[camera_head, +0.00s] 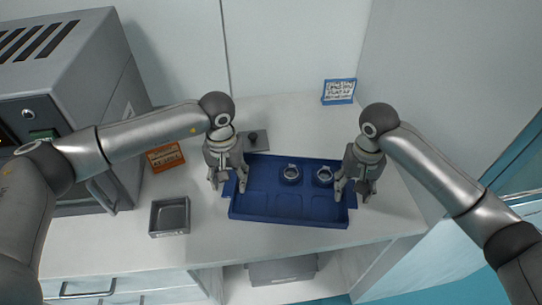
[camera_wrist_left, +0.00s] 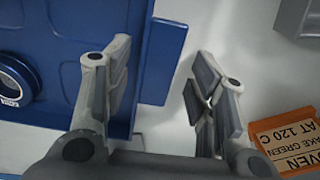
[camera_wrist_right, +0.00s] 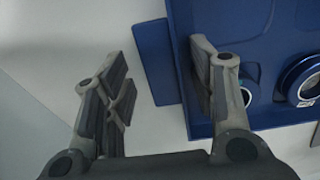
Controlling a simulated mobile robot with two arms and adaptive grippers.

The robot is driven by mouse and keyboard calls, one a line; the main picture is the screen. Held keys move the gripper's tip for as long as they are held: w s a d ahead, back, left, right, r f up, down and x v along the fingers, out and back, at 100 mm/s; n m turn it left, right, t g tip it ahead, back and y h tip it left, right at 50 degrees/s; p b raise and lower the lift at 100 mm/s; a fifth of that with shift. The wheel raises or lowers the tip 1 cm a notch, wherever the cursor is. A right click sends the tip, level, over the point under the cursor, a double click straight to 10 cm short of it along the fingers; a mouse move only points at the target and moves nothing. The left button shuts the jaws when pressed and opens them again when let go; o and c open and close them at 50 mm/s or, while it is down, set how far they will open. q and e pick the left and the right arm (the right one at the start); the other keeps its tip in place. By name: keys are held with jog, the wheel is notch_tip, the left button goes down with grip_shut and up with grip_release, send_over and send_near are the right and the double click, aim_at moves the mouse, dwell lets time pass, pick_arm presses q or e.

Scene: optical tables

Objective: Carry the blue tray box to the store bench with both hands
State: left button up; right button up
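The blue tray box (camera_head: 290,206) lies on the white bench top, with a flat tab at each short end. Two metal ring-shaped parts (camera_head: 290,174) (camera_head: 323,177) sit in its far compartments. My left gripper (camera_head: 228,186) is at the tray's left end, open, one finger over the tray's inside and one outside; in the left wrist view the left tab (camera_wrist_left: 163,62) lies between the fingers. My right gripper (camera_head: 352,190) is at the right end, open; in the right wrist view the right tab (camera_wrist_right: 157,62) shows between its fingers. Whether the fingers touch the tray is unclear.
A grey oven-like machine (camera_head: 75,75) stands at the left. A small grey open box (camera_head: 170,216), an orange sign (camera_head: 165,157) and a grey plate with a black knob (camera_head: 255,139) are near the tray. A blue-framed sign (camera_head: 339,91) stands at the back. Walls close off the back and right.

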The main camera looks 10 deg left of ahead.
jog(key=shift+a, duration=0.1)
jog(key=shift+r, duration=0.6)
pick_arm(q)
notch_tip(320, 180, up, 12)
pick_arm(e)
notch_tip(320, 180, up, 11)
pick_arm(q)
jog(key=shift+s+f, duration=0.1)
pick_arm(e)
jog(key=shift+s+f, duration=0.1)
jog(key=shift+f, duration=0.05)
dwell(0.5)
